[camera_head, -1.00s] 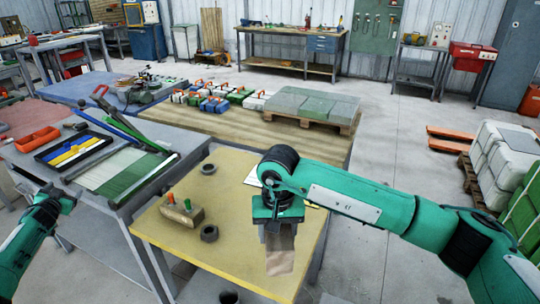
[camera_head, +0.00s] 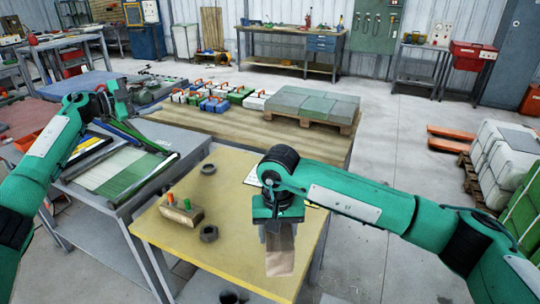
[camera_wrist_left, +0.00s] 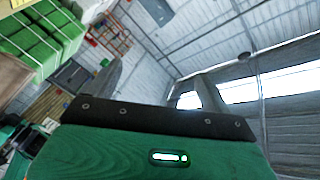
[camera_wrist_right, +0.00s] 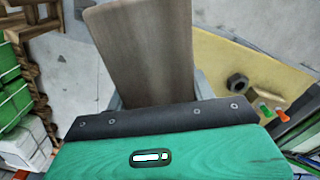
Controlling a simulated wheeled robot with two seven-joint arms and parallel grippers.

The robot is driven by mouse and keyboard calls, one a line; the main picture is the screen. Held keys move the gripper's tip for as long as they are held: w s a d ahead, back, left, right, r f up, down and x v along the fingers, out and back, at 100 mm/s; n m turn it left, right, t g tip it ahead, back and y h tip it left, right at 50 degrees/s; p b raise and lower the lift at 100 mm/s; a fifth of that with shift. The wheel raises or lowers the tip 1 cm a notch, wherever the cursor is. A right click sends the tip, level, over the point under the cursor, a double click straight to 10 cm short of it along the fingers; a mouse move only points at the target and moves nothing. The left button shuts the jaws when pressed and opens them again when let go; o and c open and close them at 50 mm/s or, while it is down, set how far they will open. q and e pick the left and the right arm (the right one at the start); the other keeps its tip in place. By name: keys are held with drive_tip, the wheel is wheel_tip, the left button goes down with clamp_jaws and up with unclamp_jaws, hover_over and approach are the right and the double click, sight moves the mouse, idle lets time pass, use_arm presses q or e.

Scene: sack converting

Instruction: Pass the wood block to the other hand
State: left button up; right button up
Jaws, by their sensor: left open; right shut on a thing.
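The wood block (camera_head: 281,250) is a flat, brownish piece hanging below my right gripper (camera_head: 276,224) above the yellow table. In the right wrist view the block (camera_wrist_right: 143,48) stands out from the jaws, which are shut on its near end. My left gripper (camera_head: 120,95) is raised over the grey bench at the left, well apart from the block. In the left wrist view its two fingers (camera_wrist_left: 160,75) are spread, with nothing between them, facing the wall and roof.
The yellow table (camera_head: 160,235) carries a small wooden holder (camera_head: 184,216) with green and red pegs, and dark nut-like rings (camera_head: 209,234). A grey bench (camera_head: 165,143) with a green-striped panel adjoins it. A pallet of grey slabs (camera_head: 312,105) stands behind.

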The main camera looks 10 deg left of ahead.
drive_tip(key=shift+s+r, duration=0.1)
drive_tip(key=shift+r, duration=0.1)
use_arm(q)
drive_tip(key=s+d+f+m+g+y, duration=0.1)
drive_tip(key=s+d+m+g, duration=0.3)
drive_tip(key=d, duration=0.7)
drive_tip(key=s+d+f+m+g, duration=0.2)
drive_tip(key=d+m+g, duration=0.25)
drive_tip(key=d, duration=0.75)
drive_tip(key=s+d+f+m+g+y, duration=0.1)
drive_tip(key=s+d+m+g, duration=0.2)
drive_tip(key=d+g, duration=0.55)
use_arm(e)
drive_tip(key=shift+d, duration=0.1)
use_arm(q)
drive_tip(key=s+d+f+m+y, duration=0.3)
drive_tip(key=s+d+m+y, duration=0.1)
drive_tip(key=s+d+y, duration=0.4)
drive_tip(key=shift+h, duration=0.4)
drive_tip(key=x, duration=1.2)
drive_tip(key=shift+s+d+r, duration=0.1)
drive_tip(key=shift+s+d, duration=0.05)
drive_tip(key=shift+s, duration=0.2)
